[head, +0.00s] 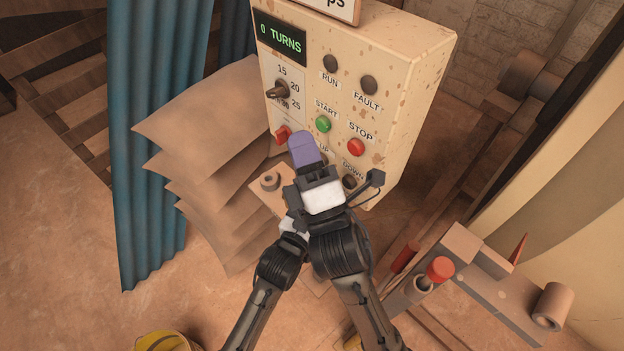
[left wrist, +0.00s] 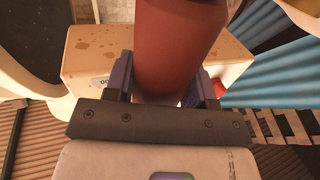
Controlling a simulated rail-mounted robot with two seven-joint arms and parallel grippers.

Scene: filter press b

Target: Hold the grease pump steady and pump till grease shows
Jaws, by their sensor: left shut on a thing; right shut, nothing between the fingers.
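In the left wrist view a thick dark red cylinder (left wrist: 176,45) stands between the purple-sided fingers of my left gripper (left wrist: 165,90), which is shut on it. I take it for part of the grease pump. In the head view my left gripper and this cylinder are hidden behind my right arm. My right gripper (head: 303,148) has its purple fingers shut and empty, in front of the lower part of the control box (head: 420,75). Whether it touches the box or the pump I cannot tell. No grease is visible.
The box carries a display (head: 281,39) reading "0 TURNS", a green START button (head: 323,124) and a red STOP button (head: 356,147). Stacked brown sheets (head: 205,120) and a blue curtain (head: 150,190) are on the left. Machine parts (head: 490,265) stand lower right. A yellow helmet (head: 163,342) lies at the bottom edge.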

